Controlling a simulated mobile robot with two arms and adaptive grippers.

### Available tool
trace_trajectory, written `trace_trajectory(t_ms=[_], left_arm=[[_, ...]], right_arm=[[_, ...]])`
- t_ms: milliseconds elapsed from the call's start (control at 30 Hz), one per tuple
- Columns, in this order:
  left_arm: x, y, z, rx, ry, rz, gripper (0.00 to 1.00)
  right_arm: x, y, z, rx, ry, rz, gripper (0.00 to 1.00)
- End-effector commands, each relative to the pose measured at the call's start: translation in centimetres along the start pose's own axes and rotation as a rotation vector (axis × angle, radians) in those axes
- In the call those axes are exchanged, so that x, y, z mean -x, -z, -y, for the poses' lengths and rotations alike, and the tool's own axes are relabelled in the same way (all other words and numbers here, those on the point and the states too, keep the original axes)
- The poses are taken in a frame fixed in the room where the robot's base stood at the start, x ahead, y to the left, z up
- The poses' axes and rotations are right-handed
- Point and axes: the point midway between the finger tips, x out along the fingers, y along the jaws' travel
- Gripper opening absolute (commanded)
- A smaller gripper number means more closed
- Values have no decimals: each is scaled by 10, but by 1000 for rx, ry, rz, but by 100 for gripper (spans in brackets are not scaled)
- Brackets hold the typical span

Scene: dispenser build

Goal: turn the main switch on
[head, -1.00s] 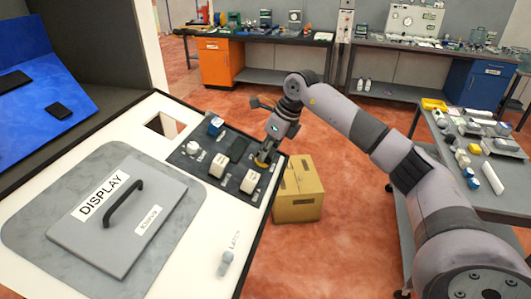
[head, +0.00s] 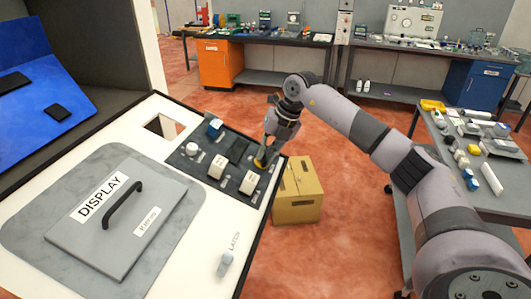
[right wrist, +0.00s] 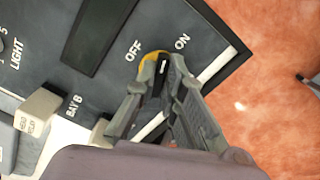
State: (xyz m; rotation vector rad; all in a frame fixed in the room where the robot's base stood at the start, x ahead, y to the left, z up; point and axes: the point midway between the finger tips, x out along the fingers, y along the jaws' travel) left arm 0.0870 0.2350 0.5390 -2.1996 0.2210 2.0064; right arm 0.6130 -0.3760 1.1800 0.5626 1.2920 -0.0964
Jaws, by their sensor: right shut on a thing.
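The main switch, a dark knob with a white mark on a yellow round base, shows in the right wrist view (right wrist: 149,66) between the OFF label (right wrist: 134,50) and the ON label (right wrist: 182,42). Its white mark points up between the two labels; I cannot tell its exact setting. In the head view the yellow base (head: 259,163) shows at the right end of the dark control panel (head: 226,168). My right gripper (head: 265,157) is shut on the knob from above, and its fingers (right wrist: 160,80) hide part of it. My left gripper is not in view.
White blocks (head: 217,166) and a blue part (head: 215,126) stand on the panel near the gripper. The DISPLAY cover (head: 155,205) with a black handle lies to the left. A cardboard box (head: 298,208) sits on the floor beyond the console edge.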

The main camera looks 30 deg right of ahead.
Motion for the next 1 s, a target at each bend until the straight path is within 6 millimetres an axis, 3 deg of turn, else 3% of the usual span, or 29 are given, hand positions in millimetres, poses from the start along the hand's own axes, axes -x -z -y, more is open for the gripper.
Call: trace_trajectory(t_ms=[500, 1000], left_arm=[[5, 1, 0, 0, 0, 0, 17], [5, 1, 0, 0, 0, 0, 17]], right_arm=[[2, -1, 1, -363, 0, 5, 0], [2, -2, 1, -444, -1, 6, 0]])
